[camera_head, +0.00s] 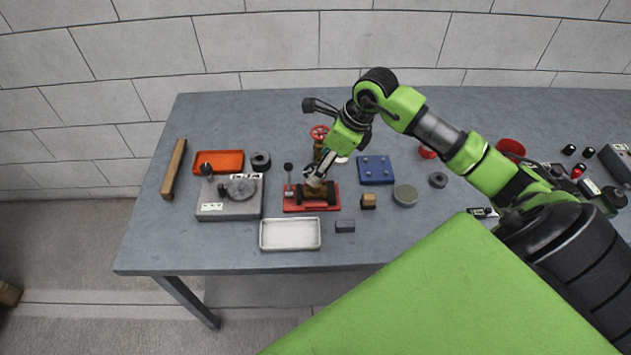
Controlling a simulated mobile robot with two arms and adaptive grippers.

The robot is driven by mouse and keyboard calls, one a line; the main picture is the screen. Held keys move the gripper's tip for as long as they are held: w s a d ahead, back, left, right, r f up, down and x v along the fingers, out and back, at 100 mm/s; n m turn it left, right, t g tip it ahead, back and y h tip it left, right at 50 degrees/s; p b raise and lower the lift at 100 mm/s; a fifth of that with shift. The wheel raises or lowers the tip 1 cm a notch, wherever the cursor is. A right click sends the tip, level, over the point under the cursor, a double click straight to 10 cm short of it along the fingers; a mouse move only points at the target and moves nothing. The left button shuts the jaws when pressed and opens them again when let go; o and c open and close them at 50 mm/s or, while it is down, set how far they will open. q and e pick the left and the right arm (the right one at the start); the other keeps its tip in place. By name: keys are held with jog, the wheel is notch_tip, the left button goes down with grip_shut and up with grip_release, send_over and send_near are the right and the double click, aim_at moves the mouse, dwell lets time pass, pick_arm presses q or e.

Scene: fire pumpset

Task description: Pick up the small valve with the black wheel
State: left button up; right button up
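My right gripper (315,181) comes in from the right and points down at a red stand (292,206) near the middle of the table. A small brass-brown valve (314,193) sits at the stand, directly at the fingertips. Its wheel is mostly hidden by the gripper, so I cannot make out its colour. The fingers are too small and overlapped to show whether they are open or shut on the valve. Another valve with a red wheel (319,132) stands just behind. My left gripper is not in view.
A grey block with a round wheel (230,208) and an orange tray (218,155) lie left. A white tray (290,246) and dark block (345,226) are in front. A blue plate (375,176), wooden block (368,201) and grey disc (405,195) lie right. The table's front left corner is clear.

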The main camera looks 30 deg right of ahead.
aim_at(320, 191)
jog(key=p+x, duration=0.1)
jog(key=x, duration=0.3)
jog(key=shift+w, duration=0.1)
grip_shut()
jog(key=shift+r, duration=0.1)
